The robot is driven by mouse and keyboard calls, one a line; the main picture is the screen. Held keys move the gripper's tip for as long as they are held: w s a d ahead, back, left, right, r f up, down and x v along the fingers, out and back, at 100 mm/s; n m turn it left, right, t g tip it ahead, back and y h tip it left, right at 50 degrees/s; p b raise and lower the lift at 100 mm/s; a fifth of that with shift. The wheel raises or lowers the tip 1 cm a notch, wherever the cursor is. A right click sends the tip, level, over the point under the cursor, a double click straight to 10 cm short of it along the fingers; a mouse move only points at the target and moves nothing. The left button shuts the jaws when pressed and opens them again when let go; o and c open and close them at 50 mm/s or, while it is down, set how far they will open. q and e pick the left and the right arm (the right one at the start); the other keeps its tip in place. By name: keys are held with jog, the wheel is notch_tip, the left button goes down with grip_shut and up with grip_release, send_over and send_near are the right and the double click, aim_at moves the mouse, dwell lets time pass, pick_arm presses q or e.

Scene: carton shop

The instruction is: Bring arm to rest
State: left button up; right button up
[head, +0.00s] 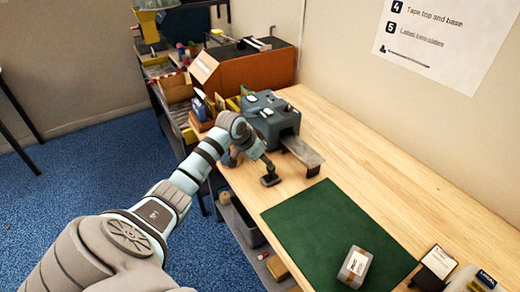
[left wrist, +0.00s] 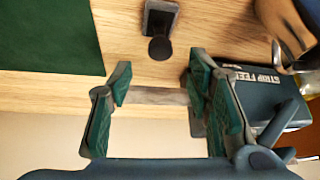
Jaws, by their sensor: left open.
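My left gripper (head: 250,152) is over the wooden bench, near the front of the blue-grey strip feeder (head: 268,118). In the left wrist view its two green-padded fingers (left wrist: 160,82) are spread apart with nothing held between them. A small black tool with a round knob (head: 270,178) stands on the bench just beyond the gripper, apart from it. It also shows in the left wrist view (left wrist: 160,22). My left arm reaches in from the lower left. My right gripper is not in view.
A green mat (head: 320,222) lies on the bench (head: 350,140), with a grey, white-labelled block (head: 355,266) on it. The feeder's metal tongue (head: 303,152) juts toward the mat. A brown carton machine (head: 245,68) and a loaded shelf stand behind. A small card stand (head: 438,262) is at right.

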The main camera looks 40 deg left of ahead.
pick_arm(q)
jog(key=v, duration=0.4)
jog(key=shift+f, duration=0.1)
